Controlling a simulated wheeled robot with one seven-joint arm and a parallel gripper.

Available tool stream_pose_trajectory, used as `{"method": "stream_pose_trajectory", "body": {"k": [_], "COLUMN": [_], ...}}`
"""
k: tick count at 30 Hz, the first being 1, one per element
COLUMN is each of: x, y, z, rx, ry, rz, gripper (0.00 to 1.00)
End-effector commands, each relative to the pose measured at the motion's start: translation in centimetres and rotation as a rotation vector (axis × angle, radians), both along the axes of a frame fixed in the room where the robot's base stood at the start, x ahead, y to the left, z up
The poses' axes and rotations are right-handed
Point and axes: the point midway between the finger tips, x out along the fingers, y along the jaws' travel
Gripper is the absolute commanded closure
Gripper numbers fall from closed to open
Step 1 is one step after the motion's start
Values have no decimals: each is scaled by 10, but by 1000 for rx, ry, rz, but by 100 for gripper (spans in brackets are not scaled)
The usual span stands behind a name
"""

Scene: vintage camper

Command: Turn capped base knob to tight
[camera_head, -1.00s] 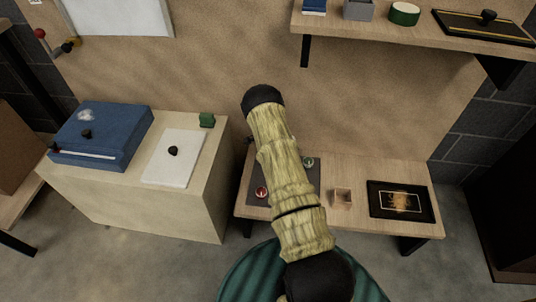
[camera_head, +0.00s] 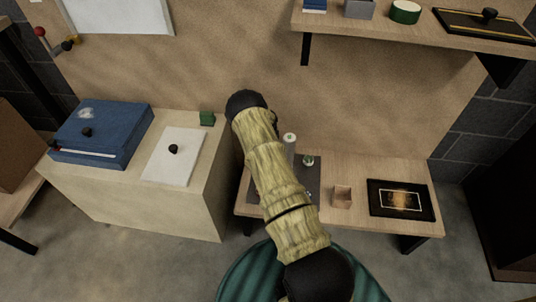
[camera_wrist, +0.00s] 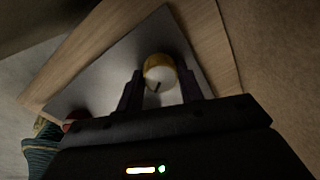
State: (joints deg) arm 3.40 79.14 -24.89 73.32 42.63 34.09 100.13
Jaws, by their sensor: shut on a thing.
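In the wrist view my gripper (camera_wrist: 162,78) has one dark finger on each side of a round knob (camera_wrist: 159,68) with a yellow rim and a pale face carrying a dark mark. The jaws are shut on this knob, which stands over a grey plate. The picture is dark, so the writing on the knob cannot be read. In the head view my arm hides the gripper and the held knob. The grey plate (camera_head: 335,168) lies on the low wooden bench there. A small green-and-white round piece (camera_head: 308,160) and a pale-topped upright cylinder (camera_head: 290,138) show beside my arm.
A small wooden box (camera_head: 342,197) and a black framed tray (camera_head: 401,201) sit on the bench's right. A cabinet at left holds a blue case (camera_head: 100,135), a white board (camera_head: 174,157) and a green block (camera_head: 207,118). A loaded shelf (camera_head: 420,30) overhangs at upper right.

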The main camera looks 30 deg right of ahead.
Motion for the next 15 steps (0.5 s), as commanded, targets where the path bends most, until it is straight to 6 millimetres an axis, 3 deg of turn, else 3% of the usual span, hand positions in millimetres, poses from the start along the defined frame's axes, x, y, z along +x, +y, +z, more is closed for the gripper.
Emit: {"method": "stream_pose_trajectory", "body": {"k": [15], "x": [1], "y": [2], "z": [-1], "rx": [1], "ry": [0], "rz": [-370], "gripper": [86]}}
